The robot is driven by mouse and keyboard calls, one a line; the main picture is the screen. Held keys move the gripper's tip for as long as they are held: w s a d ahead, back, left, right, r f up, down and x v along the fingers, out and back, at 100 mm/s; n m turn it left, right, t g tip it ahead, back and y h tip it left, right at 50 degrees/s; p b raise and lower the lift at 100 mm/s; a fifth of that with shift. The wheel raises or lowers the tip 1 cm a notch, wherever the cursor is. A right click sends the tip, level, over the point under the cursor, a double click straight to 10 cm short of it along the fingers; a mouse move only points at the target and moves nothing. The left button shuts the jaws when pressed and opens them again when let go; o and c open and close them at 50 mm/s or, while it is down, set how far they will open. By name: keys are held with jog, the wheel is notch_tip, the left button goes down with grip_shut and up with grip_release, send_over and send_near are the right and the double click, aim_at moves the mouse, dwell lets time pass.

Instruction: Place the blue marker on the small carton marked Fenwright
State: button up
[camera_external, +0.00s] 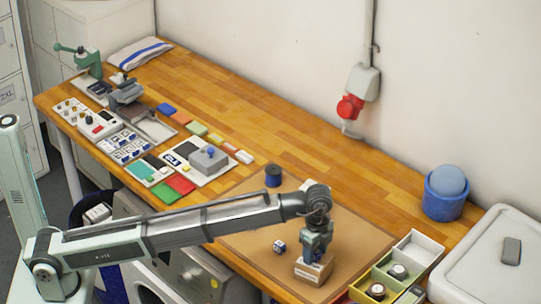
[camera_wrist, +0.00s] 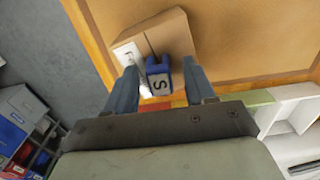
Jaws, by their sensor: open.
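The small carton (camera_external: 311,271) is a brown box with a white label on its side, on the brown mat; the label's print is too small to read. It also shows in the wrist view (camera_wrist: 172,33). My gripper (camera_external: 316,255) is right above the carton, pointing down. In the wrist view, a blue marker (camera_wrist: 158,66) with a white face lettered S sits between my open fingers (camera_wrist: 160,87). It overlaps the carton's near edge; whether it rests on the top is unclear. In the external view my gripper hides it.
Another small blue-and-white cube (camera_external: 280,246) lies on the mat (camera_external: 244,237), left of the carton. A dark blue cylinder (camera_external: 273,176) stands at the mat's back. A divided organizer (camera_external: 416,250) with round items is close on the right.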

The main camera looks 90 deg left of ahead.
aim_at(315, 251)
notch_tip(315, 251, up, 12)
jog(key=shift+r, duration=0.15)
dwell(0.5)
